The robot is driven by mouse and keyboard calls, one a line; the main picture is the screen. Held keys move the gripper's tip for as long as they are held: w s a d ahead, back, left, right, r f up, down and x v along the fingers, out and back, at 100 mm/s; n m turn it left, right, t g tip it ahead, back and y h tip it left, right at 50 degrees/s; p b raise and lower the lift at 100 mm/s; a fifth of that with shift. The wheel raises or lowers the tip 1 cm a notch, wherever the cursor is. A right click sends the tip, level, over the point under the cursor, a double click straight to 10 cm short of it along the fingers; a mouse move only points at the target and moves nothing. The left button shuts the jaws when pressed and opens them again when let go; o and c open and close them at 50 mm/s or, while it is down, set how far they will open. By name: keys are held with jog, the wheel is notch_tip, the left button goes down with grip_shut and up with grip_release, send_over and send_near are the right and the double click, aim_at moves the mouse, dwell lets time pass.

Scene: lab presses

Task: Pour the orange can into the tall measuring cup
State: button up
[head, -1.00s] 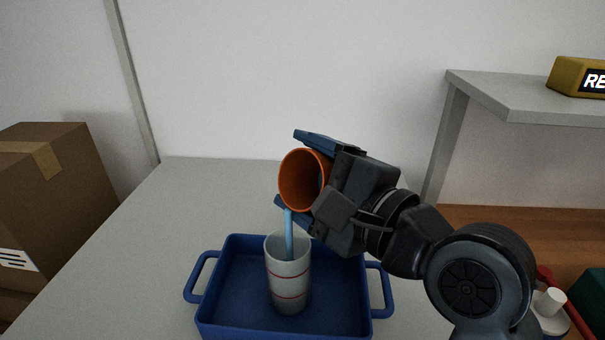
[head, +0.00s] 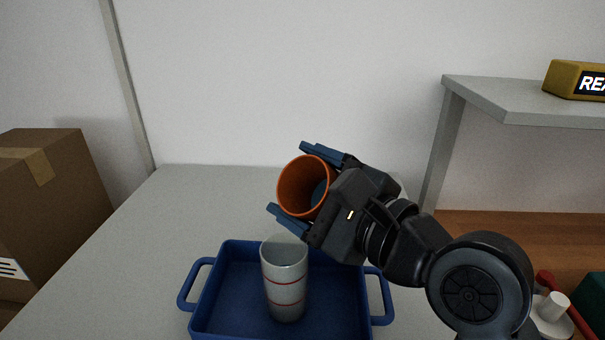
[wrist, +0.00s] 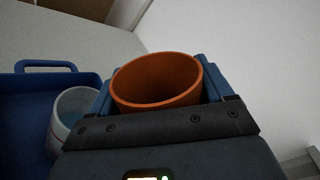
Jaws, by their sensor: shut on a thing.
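The orange can (head: 291,183) is held tilted in my gripper (head: 288,180), its mouth facing the head camera and a little blue liquid showing inside. The gripper is shut on it, with a blue finger on either side. In the wrist view the can (wrist: 157,80) shows its open mouth between the fingers. The tall measuring cup (head: 284,285) is pale grey with red lines and stands upright below the can, the two apart. No stream runs between them. In the wrist view the cup (wrist: 73,108) has blue liquid inside.
The cup stands in a blue tray (head: 228,290) with side handles on a grey table (head: 140,235). A cardboard box (head: 50,205) is at the left. A white-topped bottle (head: 552,312) is at lower right.

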jog(key=shift+m+p, duration=0.4)
jog(key=shift+p, duration=0.45)
jog(key=shift+d, duration=0.1)
jog(key=shift+w+d+r+m+p, duration=0.2)
jog(key=shift+m+p, duration=0.3)
jog(key=shift+p, duration=0.2)
jog(key=shift+w+d+r+m+p, duration=0.1)
jog(key=shift+w+m+p, duration=0.1)
jog(key=shift+m+p, duration=0.4)
jog(key=shift+w+d+r+m, duration=0.1)
jog(key=shift+w+d+m, duration=0.35)
jog(key=shift+m, duration=0.55)
jog(key=shift+w+d+r+m+y, duration=0.15)
jog(key=shift+w+d+m, duration=0.15)
jog(key=shift+m, duration=0.45)
jog(key=shift+w+d+r+m+y, duration=0.1)
jog(key=shift+w+d+m, duration=0.2)
jog(key=shift+m, duration=0.5)
jog(key=shift+w+d+r+m+y, duration=0.15)
jog(key=shift+w+d+m, duration=0.15)
jog(key=shift+m, duration=0.45)
